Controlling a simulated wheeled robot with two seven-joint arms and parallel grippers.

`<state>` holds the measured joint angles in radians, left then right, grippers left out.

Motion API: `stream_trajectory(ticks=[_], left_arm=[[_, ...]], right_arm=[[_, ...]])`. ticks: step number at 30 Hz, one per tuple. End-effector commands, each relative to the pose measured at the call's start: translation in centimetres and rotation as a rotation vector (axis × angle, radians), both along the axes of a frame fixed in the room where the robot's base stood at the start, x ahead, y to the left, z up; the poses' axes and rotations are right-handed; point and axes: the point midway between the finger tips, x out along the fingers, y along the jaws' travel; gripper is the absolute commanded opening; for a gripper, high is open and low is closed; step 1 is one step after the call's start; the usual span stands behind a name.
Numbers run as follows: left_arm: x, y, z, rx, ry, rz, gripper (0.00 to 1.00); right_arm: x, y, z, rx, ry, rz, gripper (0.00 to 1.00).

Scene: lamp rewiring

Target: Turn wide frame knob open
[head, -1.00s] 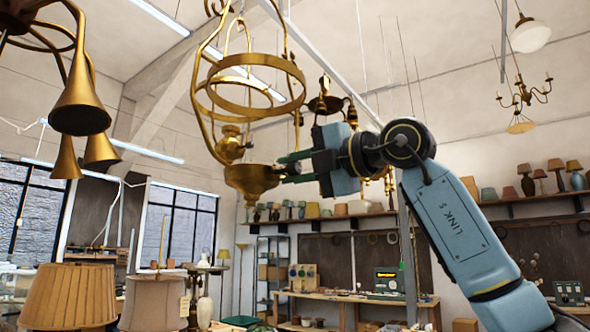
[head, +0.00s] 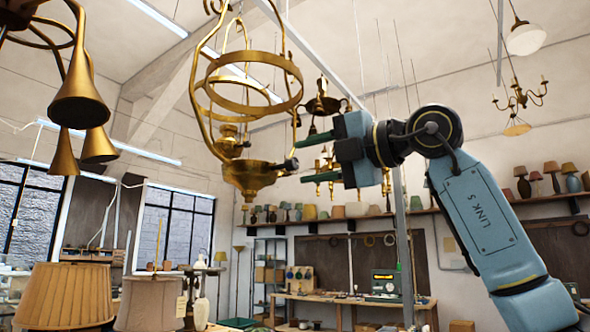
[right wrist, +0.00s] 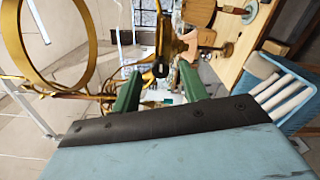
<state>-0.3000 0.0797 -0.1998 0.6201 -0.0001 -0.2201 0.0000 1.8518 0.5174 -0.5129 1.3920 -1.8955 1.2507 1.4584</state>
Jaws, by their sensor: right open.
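The brass hanging lamp frame (head: 254,93) has wide rings above a brass bowl (head: 246,177). A small dark knob (head: 291,164) sticks out from the bowl's right side; the dark knob (right wrist: 160,69) also shows in the right wrist view. My right gripper (head: 303,161) is to the right of the bowl, its green fingers apart and pointing at the knob. In the right wrist view the gripper's fingers (right wrist: 159,76) flank the knob with gaps on both sides, holding nothing. My left gripper is not in view.
Brass horn shades (head: 79,95) hang at the upper left. Fabric lampshades (head: 64,295) stand at the lower left. A workbench (head: 350,299) and a shelf of small lamps are farther back. The space around my right forearm looks clear.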

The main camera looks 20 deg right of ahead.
Motion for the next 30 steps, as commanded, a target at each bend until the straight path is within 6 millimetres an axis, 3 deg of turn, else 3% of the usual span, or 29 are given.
stream_trajectory(ticks=[6,12,30], left_arm=[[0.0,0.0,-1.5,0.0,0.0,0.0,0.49],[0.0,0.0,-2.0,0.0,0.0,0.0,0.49],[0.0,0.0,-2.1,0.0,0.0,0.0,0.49]], right_arm=[[-4.1,-3.3,-0.1,0.001,-0.005,-0.003,0.43],[-6.4,-5.0,0.0,-0.001,-0.002,-0.002,0.43],[-7.2,-5.6,0.0,0.0,-0.002,-0.001,0.43]])
